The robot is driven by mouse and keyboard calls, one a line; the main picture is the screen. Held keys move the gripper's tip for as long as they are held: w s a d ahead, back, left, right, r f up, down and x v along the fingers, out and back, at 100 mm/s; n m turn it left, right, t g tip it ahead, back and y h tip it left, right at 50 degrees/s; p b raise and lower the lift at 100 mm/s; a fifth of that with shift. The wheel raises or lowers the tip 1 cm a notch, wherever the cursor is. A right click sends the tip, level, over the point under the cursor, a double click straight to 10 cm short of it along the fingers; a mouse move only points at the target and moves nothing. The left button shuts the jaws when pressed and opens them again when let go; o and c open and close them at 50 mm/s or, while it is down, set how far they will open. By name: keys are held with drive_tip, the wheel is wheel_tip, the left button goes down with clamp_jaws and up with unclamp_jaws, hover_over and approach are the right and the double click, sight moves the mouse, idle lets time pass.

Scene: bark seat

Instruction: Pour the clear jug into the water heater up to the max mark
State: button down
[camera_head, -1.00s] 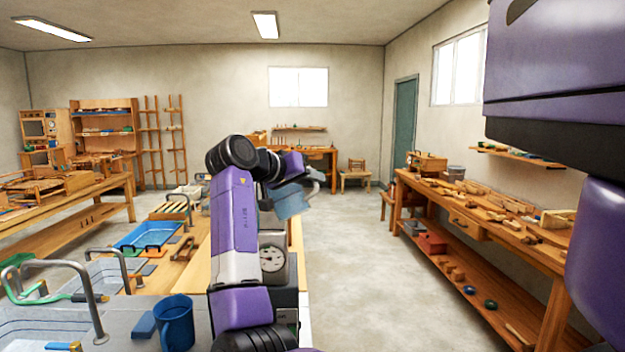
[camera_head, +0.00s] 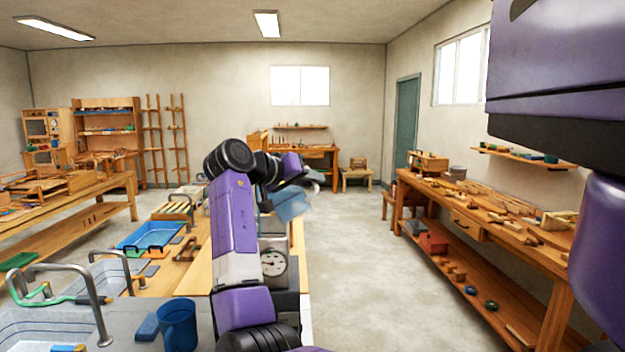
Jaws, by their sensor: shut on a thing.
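My arm reaches forward over the counter in the middle of the head view. My gripper (camera_head: 308,182) is shut on a pale blue, see-through jug (camera_head: 292,206), apparently the clear jug. It holds the jug in the air, tilted, past the right side of the counter's dial box. The jug's contents are too small to tell. A grey box with a round white dial (camera_head: 273,263) stands below the jug, partly hidden by my arm. I cannot tell whether it is the water heater, and no max mark can be made out.
A dark blue mug (camera_head: 178,324) and a blue sponge-like block (camera_head: 147,327) stand on the counter by the sink (camera_head: 45,325). A blue tray (camera_head: 151,236) lies farther back. A long workbench (camera_head: 480,215) runs along the right. The floor (camera_head: 365,265) between is clear.

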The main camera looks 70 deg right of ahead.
drive_tip(key=shift+w+d+r+n+g+p, duration=0.1)
drive_tip(key=shift+w+r+n+g+p, duration=0.15)
drive_tip(key=shift+r+p, duration=0.4)
drive_tip(key=shift+w+a+r+n+g+p, duration=0.1)
drive_tip(key=shift+w+r+n+g+p, duration=0.15)
drive_tip(key=shift+r+p, duration=0.4)
drive_tip(key=shift+w+d+r+n+g+p, duration=0.1)
drive_tip(key=shift+w+r+n+p, duration=0.25)
drive_tip(key=shift+p, duration=0.5)
drive_tip(key=shift+w+d+r+n+g+h, duration=0.1)
drive_tip(key=shift+w+r+n+g, duration=0.3)
drive_tip(key=shift+r, duration=0.4)
drive_tip(key=shift+w+r+n+g+h, duration=0.1)
drive_tip(key=shift+w+r+n, duration=0.15)
drive_tip(key=shift+r+n, duration=0.4)
drive_tip(key=shift+w+d+r+n+g+h, duration=0.1)
drive_tip(key=shift+w+r+n+g, duration=0.15)
drive_tip(key=shift+r, duration=0.65)
